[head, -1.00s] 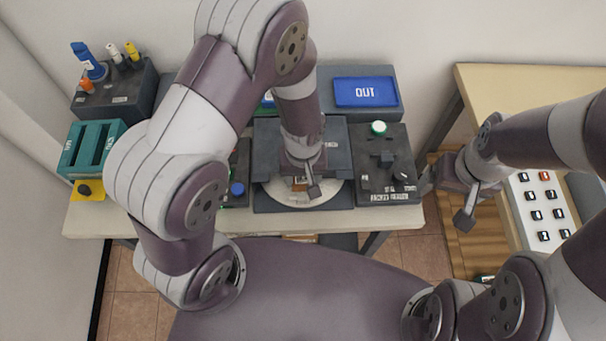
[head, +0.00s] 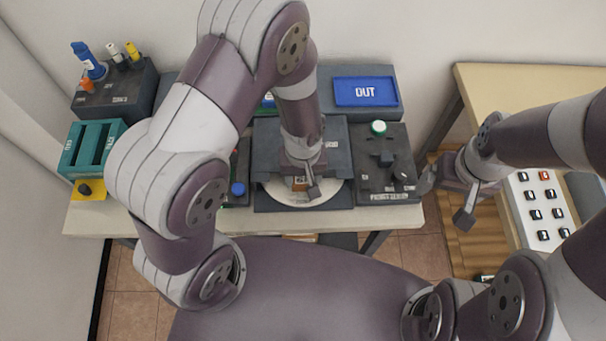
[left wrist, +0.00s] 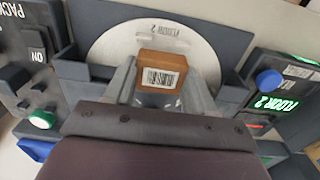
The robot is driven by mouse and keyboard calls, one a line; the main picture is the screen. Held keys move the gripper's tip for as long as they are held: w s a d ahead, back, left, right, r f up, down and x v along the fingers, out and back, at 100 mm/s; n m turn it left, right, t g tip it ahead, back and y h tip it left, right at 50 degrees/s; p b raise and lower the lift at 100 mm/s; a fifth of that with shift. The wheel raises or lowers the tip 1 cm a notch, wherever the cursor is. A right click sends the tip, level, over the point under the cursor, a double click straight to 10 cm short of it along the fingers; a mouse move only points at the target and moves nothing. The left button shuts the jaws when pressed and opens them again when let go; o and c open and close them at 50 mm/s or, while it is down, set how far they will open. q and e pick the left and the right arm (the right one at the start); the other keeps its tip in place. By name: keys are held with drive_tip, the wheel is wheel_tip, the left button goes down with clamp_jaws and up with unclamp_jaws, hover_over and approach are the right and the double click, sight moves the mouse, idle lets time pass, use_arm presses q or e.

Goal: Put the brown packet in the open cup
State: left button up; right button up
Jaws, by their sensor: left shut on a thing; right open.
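The brown packet (left wrist: 161,72) is a small box with a barcode label, seen in the left wrist view. My left gripper (left wrist: 163,92) is shut on it and holds it over a pale round disc (left wrist: 104,50) marked "FLOOR 2". In the head view the packet (head: 299,184) shows only in part beside my left gripper (head: 304,188). A pale recess or outline shows in the disc just beyond the packet; I cannot tell whether it is the open cup. The gap between packet and disc cannot be judged. My right gripper (head: 445,199) is open and empty, off the table's right side.
A dark housing (head: 333,130) surrounds the disc's far side. A control box (head: 386,185) with a green button stands to its right. A blue OUT tray (head: 365,92) is behind. A teal slotted holder (head: 93,148) is at left. A white button panel (head: 545,213) is at far right.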

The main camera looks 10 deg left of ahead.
use_arm(q)
drive_tip(key=shift+f+b, duration=0.75)
drive_tip(key=shift+f, duration=0.6)
drive_tip(key=o, duration=1.5)
drive_tip(key=shift+c, duration=0.2)
drive_tip(key=shift+r, duration=0.1)
wheel_tip(320, 180, up, 6)
drive_tip(key=p, duration=0.6)
